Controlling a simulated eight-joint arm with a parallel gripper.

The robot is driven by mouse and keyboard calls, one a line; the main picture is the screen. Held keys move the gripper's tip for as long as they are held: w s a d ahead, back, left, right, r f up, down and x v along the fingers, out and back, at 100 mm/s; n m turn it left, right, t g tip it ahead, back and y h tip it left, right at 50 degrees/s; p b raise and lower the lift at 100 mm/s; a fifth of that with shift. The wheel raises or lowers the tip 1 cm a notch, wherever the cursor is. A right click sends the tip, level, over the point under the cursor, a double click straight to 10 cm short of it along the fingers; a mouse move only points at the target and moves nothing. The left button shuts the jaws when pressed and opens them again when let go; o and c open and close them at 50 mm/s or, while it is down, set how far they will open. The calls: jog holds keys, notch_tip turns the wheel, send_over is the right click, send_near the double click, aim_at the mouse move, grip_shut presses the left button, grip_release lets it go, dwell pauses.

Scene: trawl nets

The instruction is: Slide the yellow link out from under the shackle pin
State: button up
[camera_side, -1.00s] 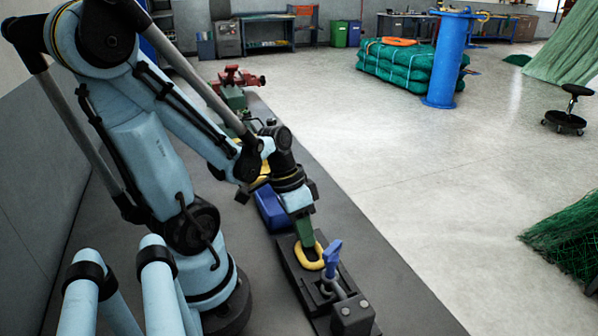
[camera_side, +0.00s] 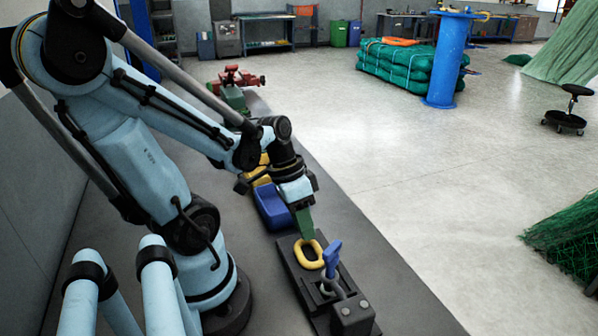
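The yellow link (camera_side: 298,254) is an oval ring lying on a dark fixture plate (camera_side: 292,276). Its near end lies close beside the shackle (camera_side: 341,288). The blue shackle pin (camera_side: 333,254) stands up at the link's right side. In this view I cannot tell whether the link is still under the pin. My gripper (camera_side: 307,237) points down with green fingers, its tips at the far end of the link, appearing to reach into or touch the ring. The gap between the fingers is hidden, so I cannot tell whether they grip it.
A dark block (camera_side: 353,315) with bolts sits at the fixture's near end. A blue bin (camera_side: 272,208) with a yellow one (camera_side: 258,172) behind it stands beyond the fixture. A red and green vise (camera_side: 236,90) is farther back.

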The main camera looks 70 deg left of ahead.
jog(key=shift+r, duration=2.1)
